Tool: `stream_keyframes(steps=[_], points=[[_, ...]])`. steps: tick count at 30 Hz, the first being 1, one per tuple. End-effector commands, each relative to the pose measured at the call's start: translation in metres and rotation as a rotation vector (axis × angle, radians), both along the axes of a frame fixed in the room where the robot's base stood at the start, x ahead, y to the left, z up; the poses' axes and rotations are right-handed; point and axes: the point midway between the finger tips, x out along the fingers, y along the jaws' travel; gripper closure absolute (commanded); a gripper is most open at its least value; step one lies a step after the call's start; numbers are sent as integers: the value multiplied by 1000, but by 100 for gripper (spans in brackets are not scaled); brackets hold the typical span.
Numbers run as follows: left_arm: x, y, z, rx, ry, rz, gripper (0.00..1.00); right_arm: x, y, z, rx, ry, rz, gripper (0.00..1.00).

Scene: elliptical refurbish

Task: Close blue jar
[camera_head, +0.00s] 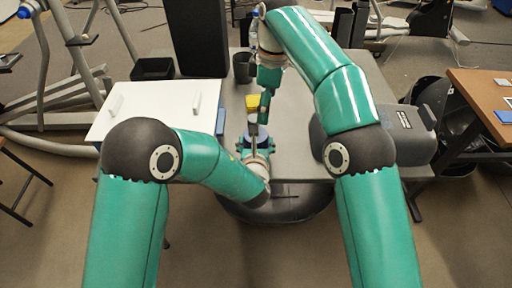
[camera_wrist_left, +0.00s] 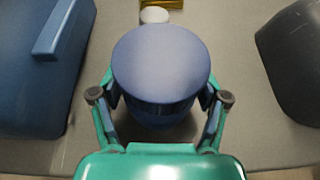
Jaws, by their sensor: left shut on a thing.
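The blue jar (camera_wrist_left: 160,110) stands between my left gripper's fingers in the left wrist view. A flat, round blue top (camera_wrist_left: 160,62), slightly wider than the body, covers it from this angle. I cannot tell whether this top is seated tightly. My left gripper (camera_wrist_left: 162,98) is shut on the jar's sides below the top. In the head view the left gripper (camera_head: 256,148) is at the table's near edge, and the jar is mostly hidden. My right gripper (camera_head: 265,104) reaches down from above, close to the jar; its fingers are too small to read.
A yellow object (camera_head: 252,101) lies just beyond the jar. A white-topped box (camera_head: 150,108) with a blue side is on the left, and a dark grey case (camera_head: 408,125) on the right. A dark cup (camera_head: 241,68) and a bottle (camera_head: 254,32) stand farther back.

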Motion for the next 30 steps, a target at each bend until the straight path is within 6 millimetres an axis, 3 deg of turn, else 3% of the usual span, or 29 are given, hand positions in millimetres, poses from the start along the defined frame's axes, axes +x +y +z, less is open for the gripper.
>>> stream_keyframes(steps=[9, 20, 21, 25, 30], points=[[1, 0, 1, -1, -3, 0, 100, -1, -2, 2, -4, 21, -243, 2], [1, 0, 1, -1, -3, 0, 100, -1, -2, 2, -5, 22, -270, 2], [1, 0, 1, -1, -3, 0, 20, -1, -2, 2, -5, 22, -270, 2], [0, 0, 1, 0, -3, 0, 0, -1, -2, 2, -5, 22, -269, 2], [0, 0, 1, 0, -1, 0, 0, -1, -2, 2, -5, 22, -269, 2]])
